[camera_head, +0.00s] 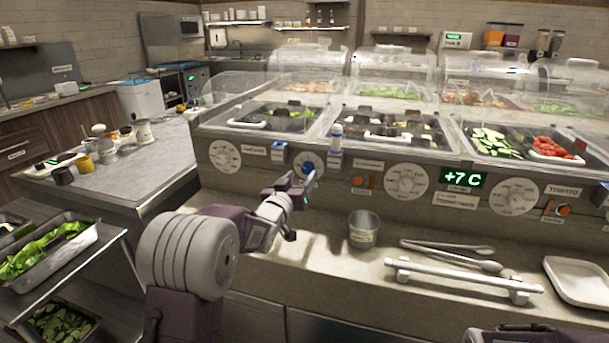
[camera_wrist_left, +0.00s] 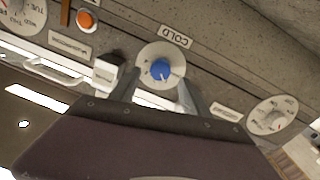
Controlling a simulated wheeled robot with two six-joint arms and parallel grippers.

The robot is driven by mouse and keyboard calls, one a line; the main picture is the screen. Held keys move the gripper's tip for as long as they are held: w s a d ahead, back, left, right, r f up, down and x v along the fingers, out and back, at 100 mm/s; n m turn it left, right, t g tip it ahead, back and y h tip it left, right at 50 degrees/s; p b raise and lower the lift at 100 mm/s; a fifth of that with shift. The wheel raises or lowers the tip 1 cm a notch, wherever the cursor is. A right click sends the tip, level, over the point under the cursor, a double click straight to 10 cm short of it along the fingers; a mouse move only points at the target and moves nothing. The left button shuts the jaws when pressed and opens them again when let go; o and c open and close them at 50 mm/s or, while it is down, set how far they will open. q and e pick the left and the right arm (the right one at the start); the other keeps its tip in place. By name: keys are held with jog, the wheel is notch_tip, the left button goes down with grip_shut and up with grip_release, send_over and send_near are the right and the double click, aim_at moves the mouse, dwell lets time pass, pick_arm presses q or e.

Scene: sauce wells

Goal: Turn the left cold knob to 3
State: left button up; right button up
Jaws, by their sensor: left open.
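The left cold knob is a blue knob (camera_wrist_left: 160,69) on a round white dial plate (camera_wrist_left: 152,52), with a COLD label (camera_wrist_left: 174,37) beside it in the left wrist view. The dial's numbers are too small to read. A pale pointer mark shows on the knob. In the head view the knob (camera_head: 306,168) is partly hidden behind my left gripper (camera_head: 298,184). My left gripper (camera_wrist_left: 158,88) is open, its two fingers on either side of the knob. I cannot tell whether they touch it. My right gripper is not in view.
Gauges (camera_head: 225,155) and an orange button (camera_head: 359,181) share the front panel. A green display (camera_head: 464,180) reads +7 C. Below, the counter holds a metal cup (camera_head: 363,228), tongs (camera_head: 447,247), a bar handle (camera_head: 462,280) and a white tray (camera_head: 578,280).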

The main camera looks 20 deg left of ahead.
aim_at(306, 169)
pick_arm(q)
jog(key=shift+w+d, duration=0.15)
jog(key=shift+w, duration=1.75)
grip_shut()
